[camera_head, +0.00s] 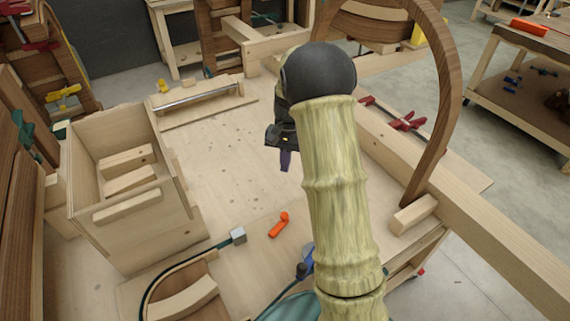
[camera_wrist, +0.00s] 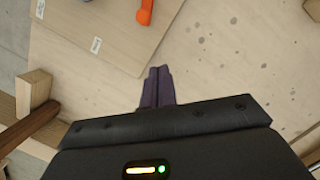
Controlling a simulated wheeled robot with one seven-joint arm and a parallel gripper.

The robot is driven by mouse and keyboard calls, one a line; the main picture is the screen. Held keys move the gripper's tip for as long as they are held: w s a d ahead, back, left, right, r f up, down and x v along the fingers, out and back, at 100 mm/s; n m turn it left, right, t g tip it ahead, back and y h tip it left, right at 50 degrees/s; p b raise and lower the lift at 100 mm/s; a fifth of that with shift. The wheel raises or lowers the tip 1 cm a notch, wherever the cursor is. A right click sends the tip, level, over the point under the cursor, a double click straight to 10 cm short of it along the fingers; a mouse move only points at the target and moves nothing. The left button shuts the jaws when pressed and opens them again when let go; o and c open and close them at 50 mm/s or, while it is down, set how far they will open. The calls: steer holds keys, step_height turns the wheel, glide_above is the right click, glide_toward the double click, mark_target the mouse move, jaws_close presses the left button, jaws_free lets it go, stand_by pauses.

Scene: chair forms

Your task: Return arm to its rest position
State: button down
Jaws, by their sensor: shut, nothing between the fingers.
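My gripper (camera_head: 286,160) hangs over the wooden workbench (camera_head: 215,175) in the head view, partly hidden behind my arm's yellowish, bamboo-like sleeve. Its purple fingers (camera_wrist: 158,86) are together in the wrist view, with nothing between them. The fingers point down over the bare bench top, apart from any object. My arm reaches up from the lower middle of the head view and bends at a dark round joint.
An open wooden box (camera_head: 125,175) stands at the left. An orange-handled tool (camera_head: 279,225) and a metal block (camera_head: 238,235) lie near the front. A curved wooden chair form (camera_head: 450,90) rises at the right, beside red clamps (camera_head: 408,122). The bench middle is clear.

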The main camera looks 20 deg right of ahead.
steer(key=shift+w, duration=0.1)
stand_by(0.3)
steer(key=s+a+r+n+t, duration=0.2)
steer(key=s+n, duration=0.1)
steer(key=s, duration=0.6)
steer(key=s+a+r+n+t+h, duration=0.1)
steer(key=s+a+r+n+t, duration=0.1)
steer(key=s, duration=0.8)
steer(key=shift+s+a+n+t, duration=0.15)
steer(key=shift+a+n+t, duration=0.25)
steer(key=shift+a+n, duration=0.45)
steer(key=c, duration=1.3)
jaws_free()
steer(key=shift+s+d, duration=0.1)
steer(key=shift+c, duration=0.5)
steer(key=shift+s, duration=0.1)
